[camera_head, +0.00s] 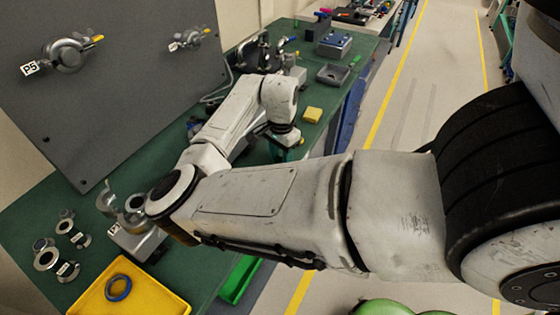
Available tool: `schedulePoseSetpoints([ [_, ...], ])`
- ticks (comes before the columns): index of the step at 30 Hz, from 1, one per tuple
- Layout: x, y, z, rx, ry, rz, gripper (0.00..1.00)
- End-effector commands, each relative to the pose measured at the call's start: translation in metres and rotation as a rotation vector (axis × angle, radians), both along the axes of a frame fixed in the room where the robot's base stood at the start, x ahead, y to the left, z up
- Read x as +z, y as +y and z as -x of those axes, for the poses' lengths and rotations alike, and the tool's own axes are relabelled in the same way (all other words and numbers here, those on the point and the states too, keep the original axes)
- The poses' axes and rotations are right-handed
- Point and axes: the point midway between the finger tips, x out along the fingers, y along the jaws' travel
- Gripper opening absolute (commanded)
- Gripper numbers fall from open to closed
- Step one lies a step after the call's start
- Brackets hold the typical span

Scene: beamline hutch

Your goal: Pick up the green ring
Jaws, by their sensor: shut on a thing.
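My arm reaches across the view, and its wrist points down over the right edge of the green bench (215,277). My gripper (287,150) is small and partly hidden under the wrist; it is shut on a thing. No other green ring shows elsewhere. A blue ring (118,288) lies in the yellow tray (172,299) at the lower left.
A yellow block (313,115) lies on the bench just beyond my gripper. A grey tray (333,74) and a grey box (334,45) stand farther back. Several metal fittings (47,259) lie at the left. A green bin (240,279) sits below the bench edge. The floor aisle (405,95) is clear.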

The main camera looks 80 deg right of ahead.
Motion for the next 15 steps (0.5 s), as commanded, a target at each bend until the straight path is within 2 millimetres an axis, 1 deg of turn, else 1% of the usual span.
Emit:
schedulePoseSetpoints([
  [9, 0.003, 0.000, 0.000, 0.000, 0.000, 0.001, 0.14],
  [13, 0.013, -0.001, 0.000, -0.001, -0.001, 0.003, 0.14],
  [15, 0.024, -0.001, 0.000, -0.001, -0.001, 0.004, 0.14],
])
